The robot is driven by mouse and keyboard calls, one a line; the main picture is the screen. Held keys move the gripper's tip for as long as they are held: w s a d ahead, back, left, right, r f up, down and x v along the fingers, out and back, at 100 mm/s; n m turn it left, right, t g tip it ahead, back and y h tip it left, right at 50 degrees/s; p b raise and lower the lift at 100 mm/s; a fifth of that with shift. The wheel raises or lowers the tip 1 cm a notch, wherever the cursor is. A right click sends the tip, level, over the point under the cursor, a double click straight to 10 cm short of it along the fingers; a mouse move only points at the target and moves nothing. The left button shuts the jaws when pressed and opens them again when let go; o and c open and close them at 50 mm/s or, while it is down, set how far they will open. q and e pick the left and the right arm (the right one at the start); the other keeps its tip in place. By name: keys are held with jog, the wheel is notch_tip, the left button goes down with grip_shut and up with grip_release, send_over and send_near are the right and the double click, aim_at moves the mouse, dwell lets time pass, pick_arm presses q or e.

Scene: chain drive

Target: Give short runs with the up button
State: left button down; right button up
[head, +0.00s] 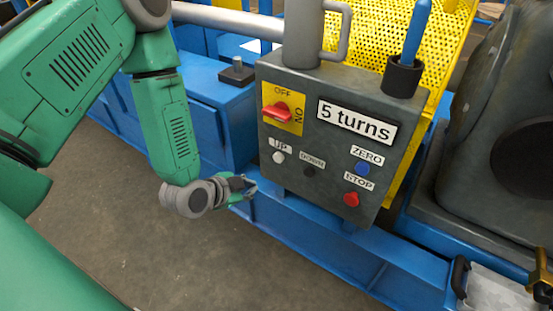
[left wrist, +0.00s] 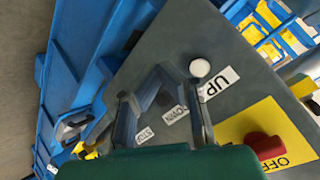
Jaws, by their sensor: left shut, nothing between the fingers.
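The grey control box (head: 330,90) carries the white up button (head: 279,157) below its UP label, at the left of the front panel. My left gripper (head: 248,187) is shut and empty, to the lower left of this button and apart from it in the head view. In the left wrist view the shut fingers (left wrist: 163,70) lie over the panel, with the white button (left wrist: 200,67) just right of their tips. Whether they touch the panel cannot be told. My right gripper is not in view.
A red OFF/ON switch (head: 283,112), a "5 turns" sign (head: 356,121), a black DOWN button (head: 309,171), a blue ZERO button (head: 362,168) and a red STOP button (head: 351,199) share the panel. A blue marker (head: 417,32) stands in a black cup (head: 402,75). Floor is clear at lower left.

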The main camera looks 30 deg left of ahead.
aim_at(278, 158)
pick_arm(q)
jog(key=w+b, duration=0.1)
jog(key=w, duration=0.7)
jog(key=shift+w+d+b, duration=0.3)
jog(key=shift+w+d, duration=0.05)
jog(key=shift+d, duration=0.05)
jog(key=shift+a, duration=0.15)
jog(key=shift+w, duration=0.1)
dwell(0.9)
jog(key=shift+w, duration=0.25)
jog(key=shift+w, duration=0.6)
dwell(2.0)
